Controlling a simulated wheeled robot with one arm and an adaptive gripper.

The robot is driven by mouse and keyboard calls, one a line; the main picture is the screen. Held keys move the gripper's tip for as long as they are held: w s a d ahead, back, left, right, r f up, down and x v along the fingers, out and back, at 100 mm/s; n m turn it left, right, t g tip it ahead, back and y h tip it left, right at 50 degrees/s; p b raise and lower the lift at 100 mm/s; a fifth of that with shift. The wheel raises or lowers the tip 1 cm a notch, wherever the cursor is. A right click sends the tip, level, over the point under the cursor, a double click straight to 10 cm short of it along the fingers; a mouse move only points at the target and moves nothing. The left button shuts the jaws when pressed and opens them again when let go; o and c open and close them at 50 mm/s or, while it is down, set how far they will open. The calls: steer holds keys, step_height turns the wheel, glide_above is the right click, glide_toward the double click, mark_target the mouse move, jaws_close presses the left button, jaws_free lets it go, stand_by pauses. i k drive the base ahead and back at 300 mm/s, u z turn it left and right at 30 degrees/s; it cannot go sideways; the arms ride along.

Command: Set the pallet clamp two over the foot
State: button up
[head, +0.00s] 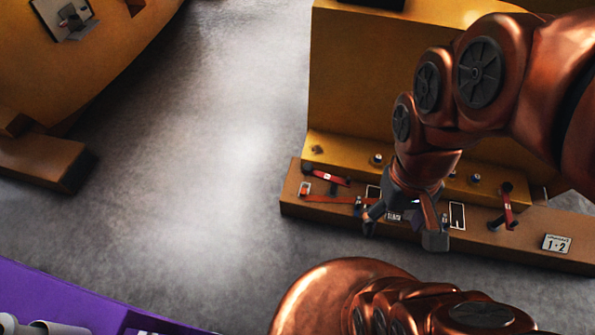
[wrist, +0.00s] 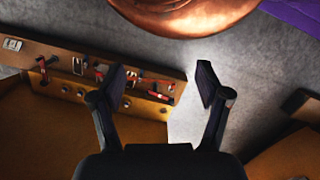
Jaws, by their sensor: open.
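My gripper (head: 403,228) is open, its fingers spread above the front of a brown pallet beam (head: 520,252). In the wrist view my gripper (wrist: 161,80) shows nothing between its fingertips. A yellow casting (head: 350,75) stands behind, with a low foot (head: 345,152) along the beam. A red clamp (head: 507,208) lies at the right, pointing toward the foot; it also shows in the wrist view (wrist: 43,68). Another red clamp (head: 327,178) lies at the left by the foot. A longer red bar (head: 330,199) lies in front of it. I cannot tell which is clamp two. My gripper hides the beam's middle.
Dark studs (head: 376,159) stand along the foot. A white-outlined rectangle (head: 457,215) and a "1·2" plate (head: 556,243) are on the beam. Another yellow casting (head: 110,60) stands at upper left, and a purple surface (head: 60,295) at lower left. The grey floor between is clear.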

mark_target(347, 183)
steer(key=u, duration=2.3)
steer(key=k, duration=0.8)
steer(key=z, duration=0.9)
steer(key=i, duration=0.5)
steer(key=z, duration=0.05)
